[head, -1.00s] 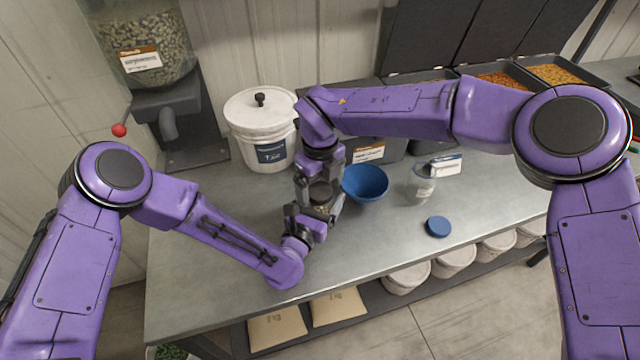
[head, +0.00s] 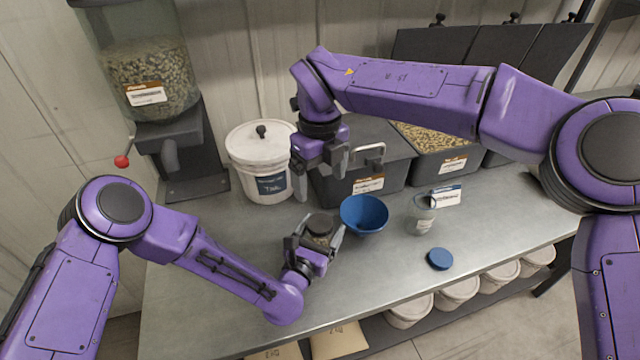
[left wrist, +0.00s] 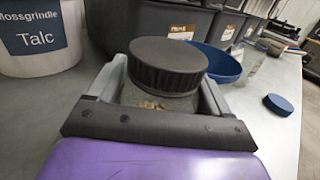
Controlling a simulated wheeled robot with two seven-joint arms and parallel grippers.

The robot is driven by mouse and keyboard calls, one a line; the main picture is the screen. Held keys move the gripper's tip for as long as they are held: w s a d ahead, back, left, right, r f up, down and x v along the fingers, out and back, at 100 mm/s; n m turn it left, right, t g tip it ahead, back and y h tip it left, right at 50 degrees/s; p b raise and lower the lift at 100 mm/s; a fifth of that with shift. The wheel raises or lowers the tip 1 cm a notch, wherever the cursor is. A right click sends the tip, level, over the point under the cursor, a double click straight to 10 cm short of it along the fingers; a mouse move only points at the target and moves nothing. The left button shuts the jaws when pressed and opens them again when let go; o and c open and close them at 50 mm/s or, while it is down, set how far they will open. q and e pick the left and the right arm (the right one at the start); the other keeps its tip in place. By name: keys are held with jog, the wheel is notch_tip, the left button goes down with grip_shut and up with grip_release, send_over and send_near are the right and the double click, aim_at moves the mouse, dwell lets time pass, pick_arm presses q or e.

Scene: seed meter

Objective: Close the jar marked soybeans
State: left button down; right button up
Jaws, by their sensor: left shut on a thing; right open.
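My left gripper (head: 317,240) is shut around a small clear jar (left wrist: 150,98) with pale contents, at the table's front left. A black ribbed lid (left wrist: 167,66) sits on top of this jar; it also shows in the head view (head: 320,224). I cannot see whether it is screwed tight. The jar's label is hidden. My right gripper (head: 318,172) is open and empty, above and behind the jar, clear of the lid. An open clear jar (head: 421,217) stands further right, its label too small to read. A blue lid (head: 439,259) lies flat in front of it.
A blue bowl (head: 364,214) stands just right of the held jar. A white talc bucket (head: 262,165), dark bins (head: 385,180) and a dispenser (head: 172,150) line the back. A small card (head: 446,195) is by the open jar. The front table (head: 380,275) is clear.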

pick_arm(q)
grip_release()
jog(key=b+v, duration=0.4)
jog(key=v, duration=0.5)
jog(key=shift+s+a+f, duration=0.15)
jog(key=shift+s, duration=0.1)
pick_arm(e)
notch_tip(320, 180, down, 4)
pick_arm(q)
jog(key=shift+s+a, duration=0.15)
jog(key=shift+s, duration=0.3)
pick_arm(e)
jog(key=shift+f, duration=0.1)
